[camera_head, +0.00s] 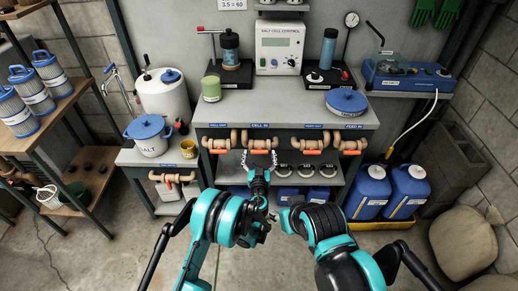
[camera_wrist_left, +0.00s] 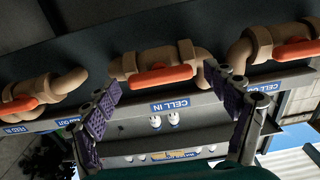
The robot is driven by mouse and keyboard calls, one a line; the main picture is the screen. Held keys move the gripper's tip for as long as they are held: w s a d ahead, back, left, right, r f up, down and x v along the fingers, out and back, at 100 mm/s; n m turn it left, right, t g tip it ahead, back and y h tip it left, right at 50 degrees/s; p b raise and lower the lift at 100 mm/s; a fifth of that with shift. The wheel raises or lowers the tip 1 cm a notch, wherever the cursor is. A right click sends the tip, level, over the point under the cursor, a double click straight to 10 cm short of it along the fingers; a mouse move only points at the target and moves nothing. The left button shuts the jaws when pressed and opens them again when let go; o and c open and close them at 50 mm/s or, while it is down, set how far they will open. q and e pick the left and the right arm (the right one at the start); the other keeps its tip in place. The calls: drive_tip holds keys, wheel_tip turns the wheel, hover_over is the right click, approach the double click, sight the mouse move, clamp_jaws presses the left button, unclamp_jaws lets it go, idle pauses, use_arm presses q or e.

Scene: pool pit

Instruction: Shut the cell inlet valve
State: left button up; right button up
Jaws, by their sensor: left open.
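The cell inlet valve is the one marked CELL IN, with an orange lever (camera_head: 260,152) on a tan pipe under the bench's front edge. In the left wrist view the picture is upside down; the orange lever (camera_wrist_left: 160,77) lies along its pipe (camera_wrist_left: 122,68), above the CELL IN label (camera_wrist_left: 170,106). My left gripper (camera_head: 258,160) is open in front of this valve. In the left wrist view its two dark padded fingers (camera_wrist_left: 168,112) stand apart on either side of the lever, with nothing between them gripped. My right gripper cannot be made out; its arm folds at the lower right.
Similar orange-levered valves sit on both sides: CELL OUT (camera_head: 218,151) left, others (camera_head: 312,152) right. The bench (camera_head: 290,112) carries the salt cell control box (camera_head: 279,48). Blue containers (camera_head: 368,190) stand right. A side table with a SALT pot (camera_head: 150,136) stands left.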

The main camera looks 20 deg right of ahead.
use_arm(q)
drive_tip(key=shift+w, duration=0.1)
drive_tip(key=shift+r, duration=0.2)
drive_tip(key=c, duration=1.2)
drive_tip(key=shift+o, duration=0.2)
